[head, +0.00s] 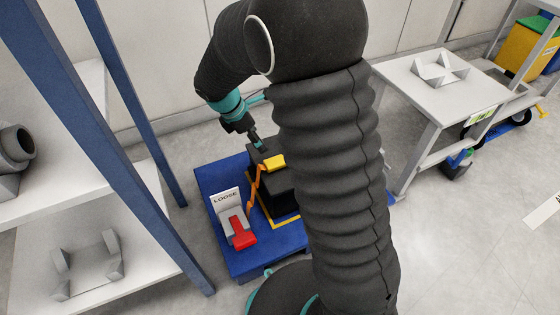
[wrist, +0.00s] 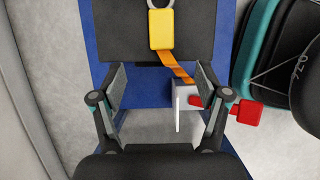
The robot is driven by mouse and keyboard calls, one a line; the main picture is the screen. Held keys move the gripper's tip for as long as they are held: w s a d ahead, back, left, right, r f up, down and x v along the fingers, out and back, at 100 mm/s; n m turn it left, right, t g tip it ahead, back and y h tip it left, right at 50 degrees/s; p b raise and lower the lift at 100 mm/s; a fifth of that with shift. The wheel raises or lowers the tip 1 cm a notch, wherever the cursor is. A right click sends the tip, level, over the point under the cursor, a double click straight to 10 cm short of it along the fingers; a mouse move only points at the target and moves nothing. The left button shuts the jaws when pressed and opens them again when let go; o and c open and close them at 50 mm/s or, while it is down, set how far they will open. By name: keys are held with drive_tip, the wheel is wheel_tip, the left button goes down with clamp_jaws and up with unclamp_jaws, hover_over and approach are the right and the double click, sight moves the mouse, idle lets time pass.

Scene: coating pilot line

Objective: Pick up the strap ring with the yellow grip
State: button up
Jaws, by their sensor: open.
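The yellow grip (head: 275,162) lies on top of a black block (head: 281,186), with an orange strap (head: 254,188) running down from it. In the wrist view the yellow grip (wrist: 160,29) is near the top centre, and the grey strap ring (wrist: 160,3) beyond it is cut by the frame's top edge. My gripper (wrist: 161,72) is open, with nothing between its fingers. The yellow grip shows beyond the fingertips, roughly centred between them. In the head view my gripper (head: 257,143) is just behind and left of the yellow grip; its fingertips are small there.
The block stands on a blue base (head: 245,263). A white sign reading LOOSE (head: 227,201) and a red lever (head: 241,234) stand at the base's front left. A shelf with blue posts (head: 128,100) is at left, a white table (head: 425,88) at right.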

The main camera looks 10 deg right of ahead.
drive_tip(key=b, duration=0.1)
hover_over(276, 160)
drive_tip(key=a, duration=0.3)
drive_tip(key=f, duration=0.7)
drive_tip(key=shift+s, duration=0.3)
drive_tip(key=shift+d+b+x, duration=0.1)
drive_tip(key=shift+b+x, duration=0.35)
drive_tip(key=shift+x, duration=0.95)
drive_tip(key=shift+d+b+x, duration=0.15)
drive_tip(key=shift+b+x, duration=0.3)
drive_tip(key=shift+x, duration=1)
drive_tip(key=shift+r, duration=0.15)
drive_tip(key=c, duration=1.3)
